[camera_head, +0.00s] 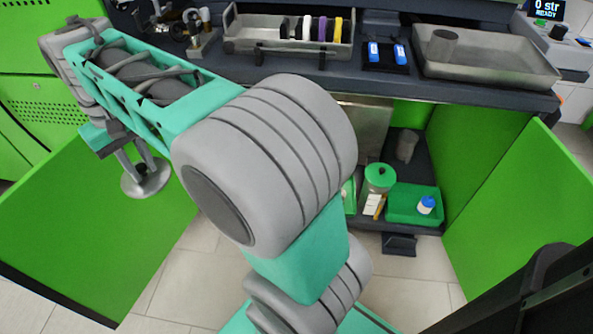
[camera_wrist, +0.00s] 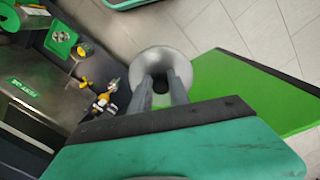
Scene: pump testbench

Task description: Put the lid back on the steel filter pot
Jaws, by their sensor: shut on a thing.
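My gripper (camera_head: 141,163) is at the left in the head view, over the floor in front of the bench. It is shut on a round steel lid (camera_head: 147,182), which hangs below the fingers, clear of the bench. In the wrist view the lid (camera_wrist: 184,66) is a pale grey disc with a dark middle, between and beyond the fingertips (camera_wrist: 163,80). I cannot pick out the steel filter pot for sure. A grey cylinder (camera_head: 444,46) stands in the right tray, and another grey cylinder (camera_head: 407,144) stands in the cabinet.
Open green doors (camera_head: 95,225) flank the cabinet below the bench. The left bench top holds metal fittings (camera_head: 195,32). A tray (camera_head: 290,45) holds several coloured rings. A green-lidded jar (camera_head: 379,179) and green box (camera_head: 405,205) stand in the cabinet.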

